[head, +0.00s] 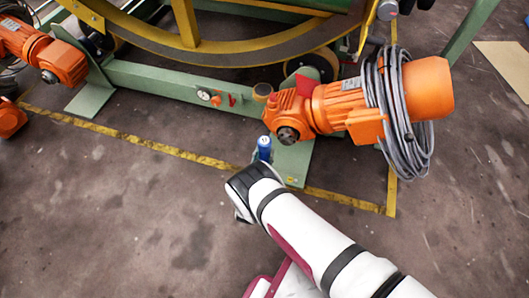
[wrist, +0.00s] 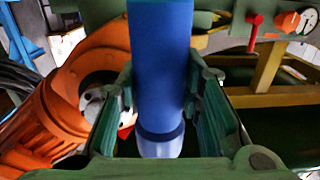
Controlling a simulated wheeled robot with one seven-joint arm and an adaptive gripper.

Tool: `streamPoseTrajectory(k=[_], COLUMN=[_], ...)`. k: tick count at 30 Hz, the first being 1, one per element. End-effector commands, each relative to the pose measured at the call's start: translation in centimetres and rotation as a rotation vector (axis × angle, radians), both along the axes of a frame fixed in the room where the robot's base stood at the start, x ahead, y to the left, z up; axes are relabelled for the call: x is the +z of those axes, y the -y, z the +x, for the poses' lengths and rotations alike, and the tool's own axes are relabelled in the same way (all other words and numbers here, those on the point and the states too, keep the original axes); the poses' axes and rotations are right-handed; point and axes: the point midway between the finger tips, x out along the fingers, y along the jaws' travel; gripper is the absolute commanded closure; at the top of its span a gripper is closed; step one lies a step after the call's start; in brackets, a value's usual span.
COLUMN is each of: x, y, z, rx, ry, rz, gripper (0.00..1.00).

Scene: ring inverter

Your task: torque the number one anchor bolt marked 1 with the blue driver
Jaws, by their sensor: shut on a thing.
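The blue driver (head: 264,148) stands roughly upright at the end of my arm in the head view, beside the orange gear motor. My gripper (wrist: 160,95) is shut on the blue driver (wrist: 160,60) in the wrist view, with one green-grey finger on each side of it. The driver has a lighter blue part at the bottom of the wrist view. The anchor bolt marked 1 cannot be made out in either view. My wrist and the driver hide part of the green foot plate (head: 297,165) and the floor near it.
The orange gear motor (head: 330,105) with a coiled grey cable (head: 398,110) stands close to the driver's right. The green frame beam (head: 175,82) runs behind. A red lever (wrist: 256,30) and a gauge (wrist: 309,18) show in the wrist view.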

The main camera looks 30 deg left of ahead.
Motion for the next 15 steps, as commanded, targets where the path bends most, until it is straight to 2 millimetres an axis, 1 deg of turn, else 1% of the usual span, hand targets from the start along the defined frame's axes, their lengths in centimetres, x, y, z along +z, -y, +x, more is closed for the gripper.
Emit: streamPoseTrajectory(k=[1, 15], x=[0.6, 3.1], y=[0.0, -0.2], z=[0.1, 0.1], rx=[-0.001, 0.0], ry=[0.004, 0.009], rz=[0.001, 0.005], gripper=[1.0, 1.0])
